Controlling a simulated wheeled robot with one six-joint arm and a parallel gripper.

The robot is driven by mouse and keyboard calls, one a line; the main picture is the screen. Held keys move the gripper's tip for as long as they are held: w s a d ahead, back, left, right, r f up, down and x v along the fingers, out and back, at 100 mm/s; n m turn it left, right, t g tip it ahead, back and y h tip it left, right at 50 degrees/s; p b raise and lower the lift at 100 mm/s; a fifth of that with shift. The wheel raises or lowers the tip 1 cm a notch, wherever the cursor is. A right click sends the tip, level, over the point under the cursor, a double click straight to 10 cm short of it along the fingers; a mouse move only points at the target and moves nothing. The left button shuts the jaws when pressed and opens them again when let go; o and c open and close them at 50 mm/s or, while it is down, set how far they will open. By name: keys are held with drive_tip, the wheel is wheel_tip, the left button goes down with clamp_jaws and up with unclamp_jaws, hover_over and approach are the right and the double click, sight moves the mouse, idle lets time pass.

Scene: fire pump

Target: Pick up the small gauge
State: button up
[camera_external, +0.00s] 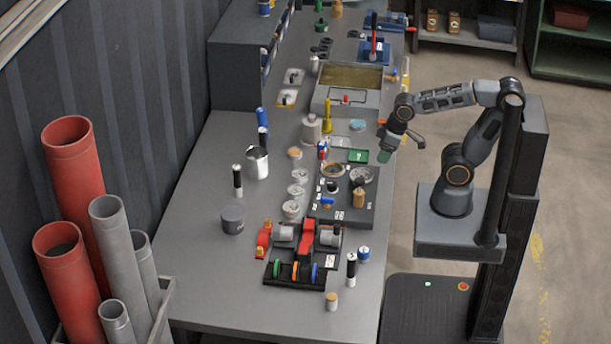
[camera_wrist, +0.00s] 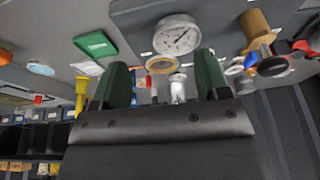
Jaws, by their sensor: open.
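A round gauge with a white dial, black needle and silver rim (camera_wrist: 177,35) lies face-up at the top centre of the wrist view. Outside, it shows as a grey disc (camera_external: 362,175) on the dark board. A smaller brass-rimmed round thing (camera_wrist: 160,64) lies beside it, also seen outside (camera_external: 333,170); I cannot tell whether it is a gauge. My gripper (camera_external: 385,155), with green fingers, hangs above the bench's right edge. In the wrist view its fingers (camera_wrist: 162,60) are apart, with nothing held between them. The gauge lies beyond the fingertips.
The dark board (camera_external: 350,213) also holds a brass cylinder (camera_external: 359,197) and a blue-handled part (camera_external: 327,201). A green box (camera_external: 358,156) lies close to my gripper. A yellow bottle (camera_external: 327,118) stands farther back. The bench's front-left area is mostly clear.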

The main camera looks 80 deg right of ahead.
drive_tip(key=w+m+g+y, duration=0.1)
drive_tip(key=w+m+y, duration=0.1)
drive_tip(key=w+m, duration=0.5)
drive_tip(key=m+y+b, duration=0.1)
drive_tip(key=m+y, duration=0.5)
drive_tip(key=m, duration=0.9)
approach(299, 175)
drive_tip(key=shift+t, duration=0.5)
drive_tip(key=x, duration=0.8)
drive_tip(key=shift+s+a+f, duration=0.15)
drive_tip(key=shift+s+f, duration=0.05)
drive_tip(key=shift+s, duration=0.1)
drive_tip(key=shift+c, duration=0.2)
drive_tip(key=c, duration=0.7)
drive_tip(key=shift+r, duration=0.1)
